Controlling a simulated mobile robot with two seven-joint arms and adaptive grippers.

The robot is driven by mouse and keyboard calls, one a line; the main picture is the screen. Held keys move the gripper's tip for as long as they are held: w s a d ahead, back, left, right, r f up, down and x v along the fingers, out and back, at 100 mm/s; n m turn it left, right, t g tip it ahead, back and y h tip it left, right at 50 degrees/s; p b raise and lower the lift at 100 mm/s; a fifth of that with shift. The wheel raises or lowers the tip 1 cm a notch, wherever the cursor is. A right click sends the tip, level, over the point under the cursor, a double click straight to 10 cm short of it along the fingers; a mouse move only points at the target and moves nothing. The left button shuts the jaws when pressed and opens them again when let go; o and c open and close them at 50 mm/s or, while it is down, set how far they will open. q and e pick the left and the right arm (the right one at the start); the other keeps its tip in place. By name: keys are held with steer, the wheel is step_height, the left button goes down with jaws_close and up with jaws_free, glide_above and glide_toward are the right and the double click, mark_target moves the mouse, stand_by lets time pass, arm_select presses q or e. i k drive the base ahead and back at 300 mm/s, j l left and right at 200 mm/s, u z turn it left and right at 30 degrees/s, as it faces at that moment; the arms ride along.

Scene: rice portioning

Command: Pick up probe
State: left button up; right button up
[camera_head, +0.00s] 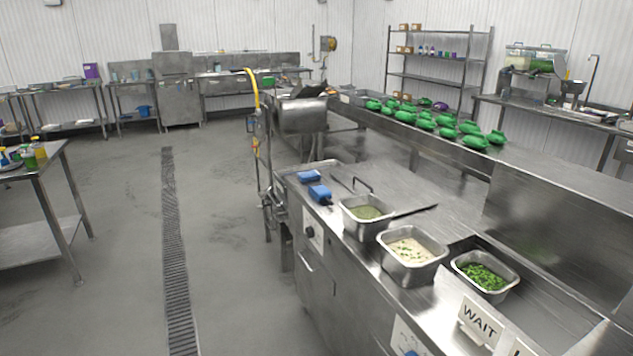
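Steel pans of green food (367,213), pale rice-like food (408,250) and chopped greens (485,275) sit on the counter, near a WAIT sign (479,322). Green bundles (447,131) line the shelf behind. Open floor with a drain grate (174,230) lies left.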

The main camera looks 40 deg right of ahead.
mark_target(320, 193)
steer(key=i+l+z, duration=0.1)
steer(key=i+z, duration=0.25)
steer(key=i, duration=0.45)
steer(key=i+j+z, duration=0.15)
steer(key=i+z, duration=0.15)
steer(key=i, duration=0.55)
